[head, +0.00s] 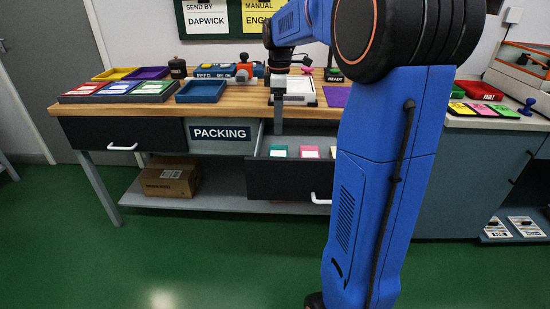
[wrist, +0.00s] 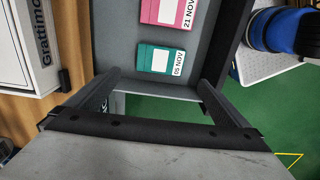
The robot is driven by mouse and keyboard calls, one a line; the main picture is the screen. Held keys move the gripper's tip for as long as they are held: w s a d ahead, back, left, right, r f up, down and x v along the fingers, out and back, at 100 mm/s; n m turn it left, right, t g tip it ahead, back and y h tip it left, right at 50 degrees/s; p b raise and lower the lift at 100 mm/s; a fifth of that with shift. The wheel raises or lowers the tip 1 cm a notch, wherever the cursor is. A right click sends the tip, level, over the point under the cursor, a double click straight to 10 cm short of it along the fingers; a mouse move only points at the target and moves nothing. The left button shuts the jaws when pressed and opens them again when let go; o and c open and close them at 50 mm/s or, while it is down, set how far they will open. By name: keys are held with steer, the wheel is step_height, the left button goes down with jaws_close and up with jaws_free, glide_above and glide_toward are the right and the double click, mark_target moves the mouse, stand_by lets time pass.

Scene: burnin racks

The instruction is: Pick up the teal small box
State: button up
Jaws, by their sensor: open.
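The teal small box (head: 279,151) lies in an open drawer (head: 262,180) under the workbench. In the wrist view the teal box (wrist: 153,60) has a white label reading "05 NOV" and lies flat on the grey drawer floor. My gripper (head: 278,130) points down above the drawer in the head view. In the wrist view my gripper (wrist: 159,80) is open, its two fingers apart and nothing between them. The teal box appears just beyond the fingertips, roughly centred between them. I cannot tell the exact height gap.
A pink box (wrist: 171,12), labelled "21 NOV", lies beside the teal box in the drawer. The drawer's dark walls surround them. On the bench above stand a blue tray (head: 201,91) and a white device (head: 299,87). A cardboard box (head: 170,178) sits on the lower shelf.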

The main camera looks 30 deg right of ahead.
mark_target(278, 154)
step_height(278, 154, down, 14)
steer(key=c, duration=0.8)
steer(key=shift+r, duration=0.15)
